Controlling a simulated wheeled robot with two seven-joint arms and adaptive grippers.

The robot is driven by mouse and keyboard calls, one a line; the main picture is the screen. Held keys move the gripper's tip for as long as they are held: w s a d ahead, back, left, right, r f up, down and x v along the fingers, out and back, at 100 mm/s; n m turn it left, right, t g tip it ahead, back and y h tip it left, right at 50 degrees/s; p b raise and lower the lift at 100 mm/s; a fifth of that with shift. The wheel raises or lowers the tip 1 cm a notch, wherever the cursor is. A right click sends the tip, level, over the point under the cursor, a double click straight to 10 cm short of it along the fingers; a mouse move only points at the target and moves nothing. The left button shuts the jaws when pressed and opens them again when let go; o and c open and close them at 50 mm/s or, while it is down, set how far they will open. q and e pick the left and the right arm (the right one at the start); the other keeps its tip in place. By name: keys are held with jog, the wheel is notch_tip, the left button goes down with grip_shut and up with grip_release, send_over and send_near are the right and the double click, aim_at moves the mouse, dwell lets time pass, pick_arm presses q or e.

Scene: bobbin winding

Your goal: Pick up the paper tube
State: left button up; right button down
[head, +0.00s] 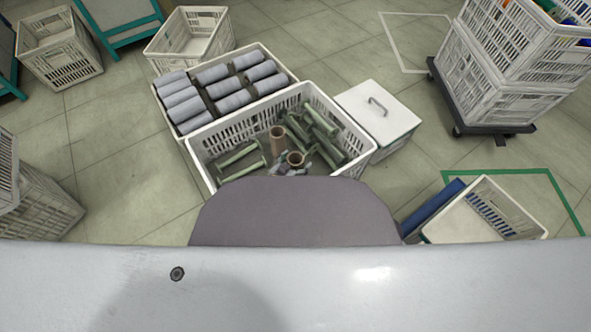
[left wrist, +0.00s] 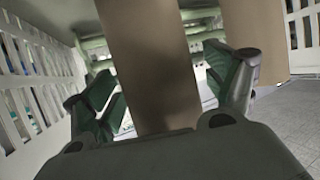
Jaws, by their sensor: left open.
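Two brown paper tubes stand upright in the white crate (head: 205,160): a taller-looking one (head: 277,139) and one nearer me (head: 296,158). My left gripper (head: 290,168) is down in the crate beside the nearer tube, partly hidden by my own body. In the left wrist view its green-padded fingers (left wrist: 170,78) are spread, with one brown tube (left wrist: 150,50) between them. A gap shows beside the tube. A second brown tube (left wrist: 258,35) stands behind the right finger. Which tube is which across the views is unclear. My right gripper is not in view.
Several green bobbins (head: 321,120) lie in the crate around the tubes. A crate of grey rolls (head: 227,74) stands behind it. A white lidded box (head: 378,110) is close on its right. The crate's slatted wall (left wrist: 35,85) is near my left gripper.

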pick_arm(q)
jog(key=c, duration=1.1)
jog(key=shift+r, duration=0.2)
jog(key=shift+c, duration=0.2)
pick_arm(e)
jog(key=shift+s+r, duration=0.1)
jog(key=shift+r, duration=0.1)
